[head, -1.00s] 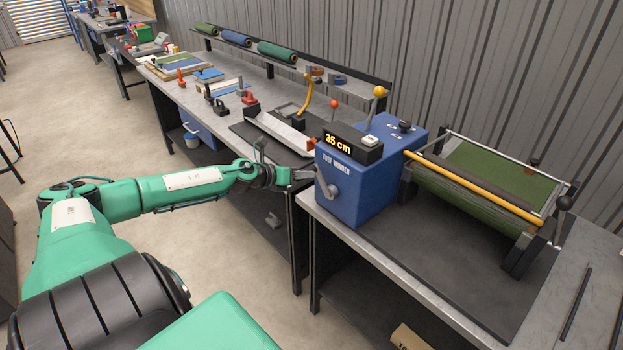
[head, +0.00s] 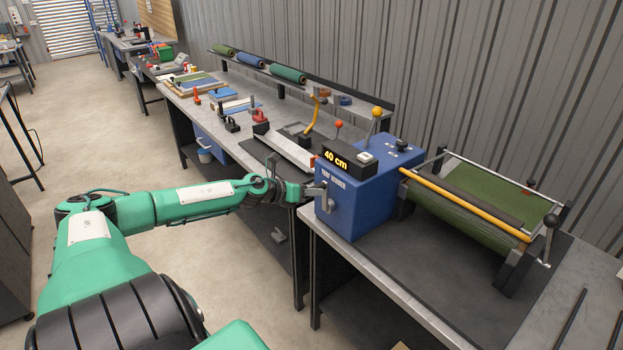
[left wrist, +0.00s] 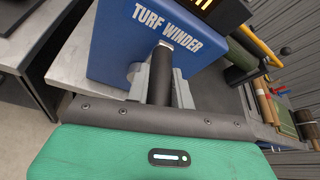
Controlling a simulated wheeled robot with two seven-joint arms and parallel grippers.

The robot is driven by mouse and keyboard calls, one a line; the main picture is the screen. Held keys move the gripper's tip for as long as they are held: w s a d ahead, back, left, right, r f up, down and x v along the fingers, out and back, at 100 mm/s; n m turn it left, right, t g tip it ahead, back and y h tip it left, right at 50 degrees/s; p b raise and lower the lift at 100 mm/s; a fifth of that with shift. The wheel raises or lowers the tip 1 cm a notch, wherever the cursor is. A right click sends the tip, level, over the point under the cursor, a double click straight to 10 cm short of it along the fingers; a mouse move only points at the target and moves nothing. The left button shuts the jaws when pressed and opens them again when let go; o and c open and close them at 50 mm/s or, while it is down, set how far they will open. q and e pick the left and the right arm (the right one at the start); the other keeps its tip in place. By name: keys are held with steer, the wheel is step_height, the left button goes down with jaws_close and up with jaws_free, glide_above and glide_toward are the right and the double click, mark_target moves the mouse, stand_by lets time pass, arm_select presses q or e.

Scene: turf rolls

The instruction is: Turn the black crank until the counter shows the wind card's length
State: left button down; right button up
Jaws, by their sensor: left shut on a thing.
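The blue turf winder (head: 358,200) stands at the near end of the bench. Its counter (head: 348,160) reads 40 cm in orange digits. The crank (head: 328,198) is on the winder's left face, its grey arm partly hidden by my left gripper (head: 309,192). In the left wrist view the black crank grip (left wrist: 161,82) lies between the two grey fingers, and my left gripper is shut on it. Green turf (head: 470,222) is wound on the roller at the winder's right. I cannot make out a wind card. My right gripper is out of view.
A yellow bar (head: 460,203) runs along the roller frame. Levers with an orange ball (head: 377,112) and a red ball (head: 339,124) stand at the back. Rolled turf lies on a rear shelf (head: 300,86). Open floor (head: 190,270) lies left of the bench.

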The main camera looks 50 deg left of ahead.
arm_select(q)
steer(key=shift+d+f, duration=0.1)
stand_by(0.3)
steer(key=c, duration=1.3)
jaws_free()
steer(key=shift+o, duration=0.5)
steer(key=shift+s, duration=0.1)
steer(key=shift+v, duration=1.35)
steer(key=p+v, duration=0.2)
steer(key=v, duration=0.9)
